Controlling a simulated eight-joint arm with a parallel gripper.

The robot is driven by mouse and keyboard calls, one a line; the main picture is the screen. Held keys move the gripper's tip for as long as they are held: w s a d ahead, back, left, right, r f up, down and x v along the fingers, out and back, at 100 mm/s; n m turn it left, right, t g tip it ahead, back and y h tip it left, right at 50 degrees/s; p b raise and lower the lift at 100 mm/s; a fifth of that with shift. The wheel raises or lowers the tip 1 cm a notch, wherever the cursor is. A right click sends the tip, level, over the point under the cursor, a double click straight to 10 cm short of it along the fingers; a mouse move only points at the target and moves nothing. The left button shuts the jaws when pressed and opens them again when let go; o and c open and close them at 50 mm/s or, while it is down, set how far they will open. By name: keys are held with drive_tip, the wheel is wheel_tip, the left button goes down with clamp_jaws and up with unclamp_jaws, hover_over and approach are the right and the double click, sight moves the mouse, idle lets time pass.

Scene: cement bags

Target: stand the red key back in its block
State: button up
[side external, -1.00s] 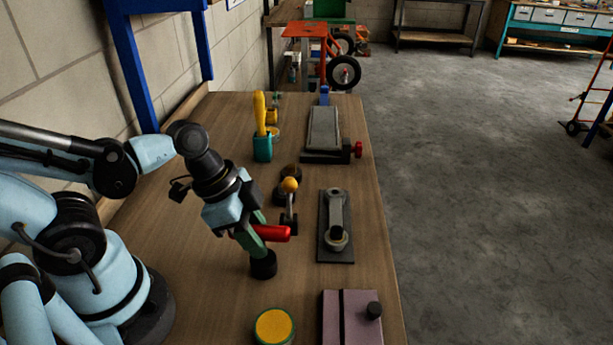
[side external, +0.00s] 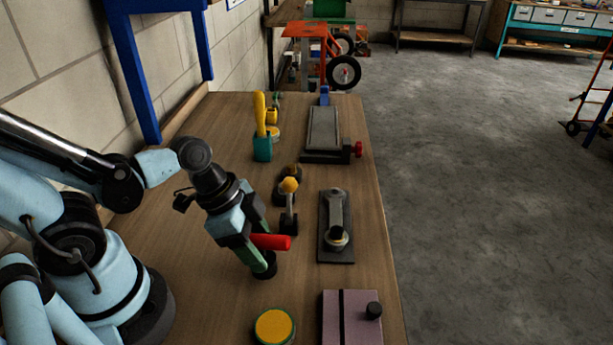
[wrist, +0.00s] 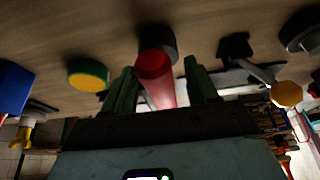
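The red key (side external: 272,242) shows as a red bar pointing right, above the small dark block (side external: 263,273) near the middle of the bench. My gripper (side external: 258,256) is tilted down at the block, and its green fingers partly hide both. In the wrist view the red key (wrist: 155,78) lies between my two fingers (wrist: 160,82), which stand apart, with a clear gap on its right side. The dark block (wrist: 158,42) is just behind the key. The key's lower part and its seat in the block are hidden.
A yellow-topped green tin (side external: 274,326) and a mauve box with a black knob (side external: 351,320) stand in front. A grey lever fixture (side external: 336,228) is to the right. A yellow-knobbed lever (side external: 289,205) is behind. Bare wood lies between them.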

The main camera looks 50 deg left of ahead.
drive_tip(key=shift+r, duration=0.2)
drive_tip(key=shift+v, duration=3.5)
drive_tip(key=w+a+r+n+t+y, duration=0.3)
drive_tip(key=w+a+n+t, duration=0.1)
drive_tip(key=w+n, duration=0.4)
drive_tip(key=shift+n, duration=0.5)
drive_tip(key=shift+c, duration=0.5)
